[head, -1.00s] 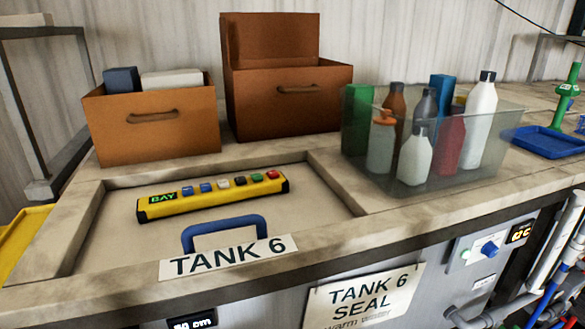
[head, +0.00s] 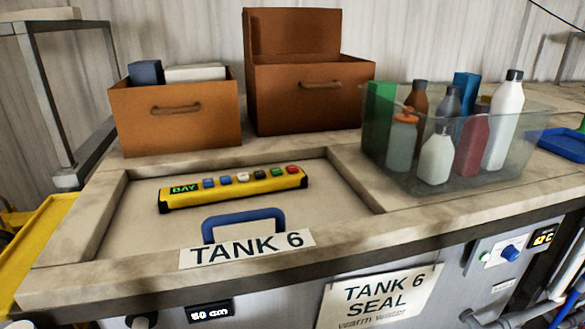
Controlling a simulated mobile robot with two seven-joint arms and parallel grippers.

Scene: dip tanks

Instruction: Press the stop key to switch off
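A yellow key bar (head: 234,188) with a green-lit "BAY" display lies on the recessed lid of tank 6 (head: 140,215). Along its top is a row of small keys: two blue, one white, one dark, one green and a red key (head: 291,170) at the right end. No lettering on the keys can be read, so I cannot tell which is the stop key. A blue handle (head: 243,213) stands on the lid just in front of the bar. Neither of my grippers is in view.
Behind the lid stand two brown boxes (head: 178,133) (head: 315,100). A clear bin (head: 440,175) of bottles is at right, with a blue tray (head: 565,145) beyond. The front panel has a small "50 cm" display (head: 209,311) and a blue knob (head: 510,252).

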